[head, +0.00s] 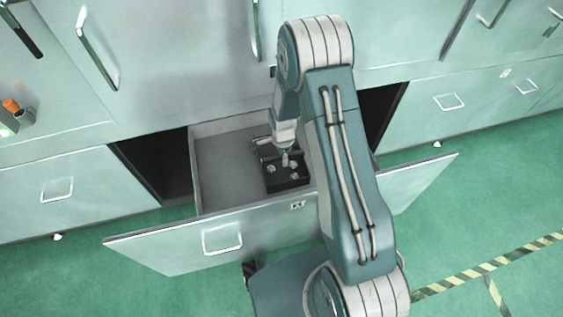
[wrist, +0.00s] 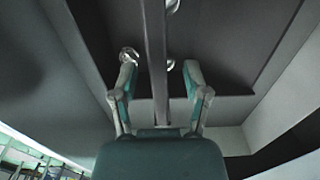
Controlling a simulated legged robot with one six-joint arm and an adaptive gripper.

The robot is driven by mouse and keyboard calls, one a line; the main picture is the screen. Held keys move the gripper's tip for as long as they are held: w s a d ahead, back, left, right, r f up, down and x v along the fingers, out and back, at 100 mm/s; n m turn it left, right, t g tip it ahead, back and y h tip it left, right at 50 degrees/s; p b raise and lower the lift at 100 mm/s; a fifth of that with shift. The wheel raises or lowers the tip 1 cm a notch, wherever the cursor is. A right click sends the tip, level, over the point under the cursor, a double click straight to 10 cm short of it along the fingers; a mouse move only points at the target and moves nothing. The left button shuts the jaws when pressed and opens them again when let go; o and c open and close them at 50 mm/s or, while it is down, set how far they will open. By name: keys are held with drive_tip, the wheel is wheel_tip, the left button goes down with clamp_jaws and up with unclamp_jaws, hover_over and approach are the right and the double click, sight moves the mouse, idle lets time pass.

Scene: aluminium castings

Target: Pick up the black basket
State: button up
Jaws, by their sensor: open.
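The black basket (head: 288,187) sits in the right part of an open drawer (head: 225,170), with several small shiny castings in it. In the wrist view the dark inside of the basket (wrist: 235,40) fills the upper middle. A straight grey bar (wrist: 156,60), which looks like the basket's handle, runs between the fingers. My gripper (head: 283,157) is over the basket, pointing down. Its two fingers are apart on either side of the bar in the wrist view (wrist: 160,80), and I see no clear contact. My arm hides part of the basket's right side in the head view.
The drawer's front panel (head: 270,232) stands out towards me, with its side walls around the basket. Bare drawer floor lies left of the basket. Closed cabinet fronts (head: 60,185) stand on both sides. The green floor (head: 490,220) is clear at the right.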

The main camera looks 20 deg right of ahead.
clamp_jaws()
drive_tip(key=shift+r, duration=0.1)
